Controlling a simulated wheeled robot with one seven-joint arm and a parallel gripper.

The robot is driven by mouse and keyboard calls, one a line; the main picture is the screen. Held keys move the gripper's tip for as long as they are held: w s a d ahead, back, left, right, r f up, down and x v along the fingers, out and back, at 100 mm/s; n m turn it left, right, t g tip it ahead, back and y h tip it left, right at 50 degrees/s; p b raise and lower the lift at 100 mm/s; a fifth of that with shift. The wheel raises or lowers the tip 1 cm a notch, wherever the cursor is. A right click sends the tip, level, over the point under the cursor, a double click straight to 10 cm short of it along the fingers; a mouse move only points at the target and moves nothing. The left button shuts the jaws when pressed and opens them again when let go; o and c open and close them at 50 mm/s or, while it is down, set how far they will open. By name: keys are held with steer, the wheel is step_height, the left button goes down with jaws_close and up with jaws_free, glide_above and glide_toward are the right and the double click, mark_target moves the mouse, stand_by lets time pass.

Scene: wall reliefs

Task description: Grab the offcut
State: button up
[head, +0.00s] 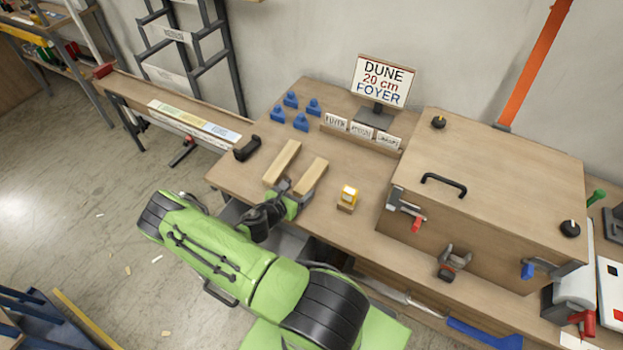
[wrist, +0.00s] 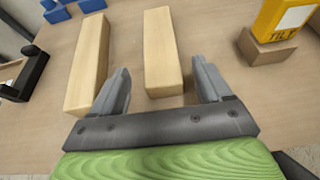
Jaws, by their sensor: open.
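Two pale wooden bars lie side by side on the workbench; the frames do not show which one is the offcut. The left bar (head: 282,162) also shows in the wrist view (wrist: 88,65). The right bar (head: 311,177) is shorter and shows in the wrist view (wrist: 161,50). My gripper (head: 294,190) is open and empty at the near ends of the bars. In the wrist view its fingers (wrist: 163,75) appear on either side of the right bar's near end, with gaps. The left bar is outside the left finger. Finger height over the bench is unclear.
A yellow tilt gauge on a small wooden block (head: 346,207) stands to the right. A black clamp-like part (head: 246,148) lies at the left. Several blue pieces (head: 300,121) and a sign (head: 382,82) are behind. A large wooden box (head: 490,185) fills the right side.

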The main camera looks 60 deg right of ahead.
mark_target(304, 185)
steer(key=x, duration=0.5)
steer(key=shift+d+f+b, duration=0.15)
steer(key=shift+d+b, duration=0.1)
steer(key=shift+b, duration=0.15)
steer(key=shift+c, duration=0.3)
